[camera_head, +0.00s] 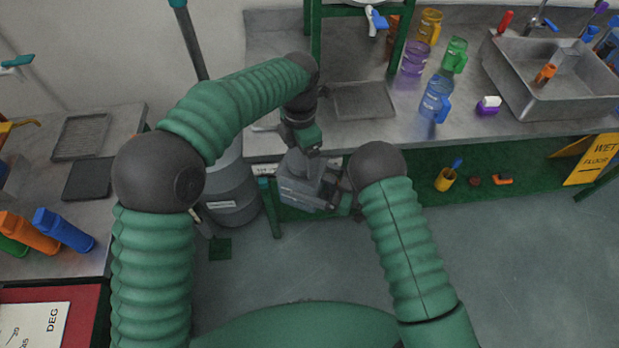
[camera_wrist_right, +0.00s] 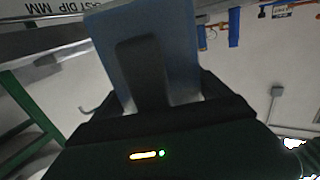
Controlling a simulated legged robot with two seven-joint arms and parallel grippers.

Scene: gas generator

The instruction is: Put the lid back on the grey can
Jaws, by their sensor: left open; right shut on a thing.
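The grey can (camera_head: 298,192), boxy and blue-grey, is in the middle of the head view, in front of the counter's edge. My right gripper (camera_head: 330,188) is at its right side and shut on it. In the right wrist view a flat blue-grey face of the can (camera_wrist_right: 150,65) fills the space at the fingers, with a dark finger across it. My left gripper (camera_head: 308,150) is open, just above the can's top; I cannot tell whether it touches. I cannot make out the lid; the left gripper hides part of the can's top.
A grey drum (camera_head: 232,190) stands left of the can. The counter (camera_head: 300,60) behind holds coloured jugs (camera_head: 436,97) and a metal sink (camera_head: 550,80). A green counter leg (camera_head: 270,208) is close to the can. Floor to the right (camera_head: 520,260) is clear.

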